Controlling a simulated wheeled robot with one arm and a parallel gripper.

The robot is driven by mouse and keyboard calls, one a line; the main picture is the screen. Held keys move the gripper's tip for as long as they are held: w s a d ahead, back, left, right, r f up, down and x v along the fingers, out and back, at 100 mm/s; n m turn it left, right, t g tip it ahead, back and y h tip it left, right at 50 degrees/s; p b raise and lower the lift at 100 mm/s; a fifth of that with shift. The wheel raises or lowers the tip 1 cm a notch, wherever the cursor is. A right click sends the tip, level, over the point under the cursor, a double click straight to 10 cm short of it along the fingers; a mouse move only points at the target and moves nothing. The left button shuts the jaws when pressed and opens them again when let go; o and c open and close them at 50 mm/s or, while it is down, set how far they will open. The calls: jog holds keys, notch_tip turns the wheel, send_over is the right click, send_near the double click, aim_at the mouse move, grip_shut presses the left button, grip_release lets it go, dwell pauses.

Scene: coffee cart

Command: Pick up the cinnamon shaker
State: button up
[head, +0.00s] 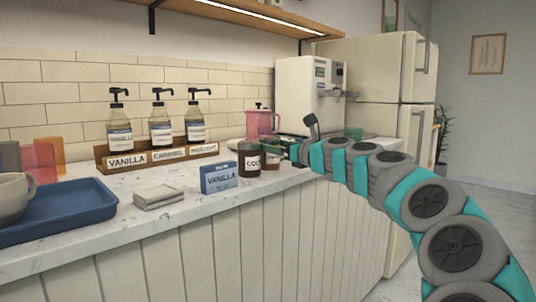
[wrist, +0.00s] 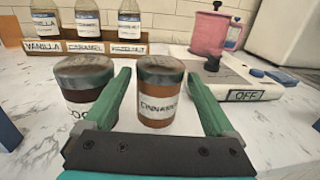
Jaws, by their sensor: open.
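The cinnamon shaker (wrist: 156,108) is a small reddish-brown jar with a dark lid and a label reading cinnamon. It stands upright on the counter in the wrist view, between the two green fingers of my open gripper (wrist: 158,90). No contact with the fingers is clear. In the head view the shaker (head: 271,158) stands just left of my gripper (head: 296,152), whose fingers are hard to make out there. The cocoa shaker (wrist: 82,92), darker brown, stands close to the left of it, beside my left finger and partly hidden; it also shows in the head view (head: 249,160).
A wooden rack (head: 160,158) holds syrup bottles behind. The counter front edge is near.

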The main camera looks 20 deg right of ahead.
jog(key=shift+x, duration=2.8)
jog(key=shift+f, duration=0.1)
jog(key=c, duration=1.3)
jog(key=shift+o, duration=0.2)
jog(key=shift+d, duration=0.1)
